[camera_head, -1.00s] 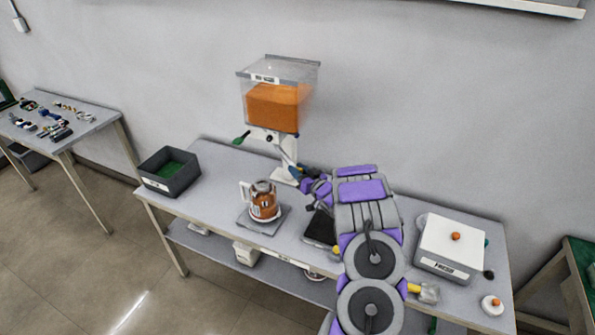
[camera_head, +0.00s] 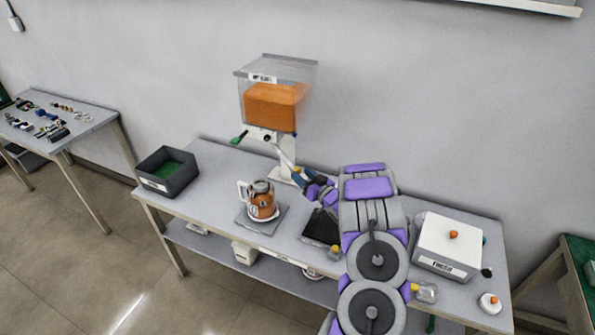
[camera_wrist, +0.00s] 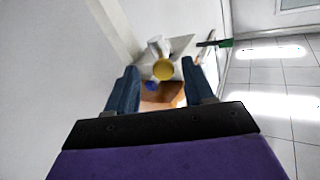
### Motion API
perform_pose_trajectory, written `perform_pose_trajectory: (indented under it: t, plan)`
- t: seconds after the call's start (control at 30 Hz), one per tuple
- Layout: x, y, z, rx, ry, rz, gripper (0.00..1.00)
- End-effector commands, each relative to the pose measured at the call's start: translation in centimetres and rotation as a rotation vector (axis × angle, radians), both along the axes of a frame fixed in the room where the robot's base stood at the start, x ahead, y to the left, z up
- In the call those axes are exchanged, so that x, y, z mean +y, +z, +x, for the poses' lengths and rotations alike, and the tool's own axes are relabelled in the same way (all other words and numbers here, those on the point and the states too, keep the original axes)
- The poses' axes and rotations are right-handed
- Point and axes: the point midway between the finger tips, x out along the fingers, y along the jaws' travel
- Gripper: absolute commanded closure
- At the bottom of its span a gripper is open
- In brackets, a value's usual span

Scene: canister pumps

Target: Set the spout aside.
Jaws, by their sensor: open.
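The dispenser has a clear hopper (camera_head: 276,95) with orange contents and stands at the back of the table. Below it, a pale slanted piece (camera_head: 285,152), which may be the spout, hangs in front of the white stand. In the wrist view a yellow round end (camera_wrist: 163,69) faces me, with pale parts and the orange hopper behind it; I cannot tell whether it belongs to the spout. My gripper (camera_head: 298,174) is beside the stand, low and to its right. In the wrist view my gripper (camera_wrist: 161,90) is open, its blue fingers apart with nothing clearly held.
A jug with orange contents (camera_head: 262,199) stands on a grey plate (camera_head: 247,223) in front. A dark bin with green lining (camera_head: 168,186) is at left. A green-tipped lever (camera_head: 239,138) sticks out left of the dispenser. A white-topped box (camera_head: 450,240) is at right.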

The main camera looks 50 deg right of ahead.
Motion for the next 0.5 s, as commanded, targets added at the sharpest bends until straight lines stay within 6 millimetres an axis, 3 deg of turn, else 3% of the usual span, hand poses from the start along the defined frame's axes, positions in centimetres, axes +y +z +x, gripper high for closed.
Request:
perform_pose_trajectory:
  t: [0.3,0.5]
  plan:
    - [1.0,-0.1,-7.3,0.002,-0.006,0.002,0.47]
    - [1.7,-0.2,-10.7,0.001,-0.003,0.002,0.47]
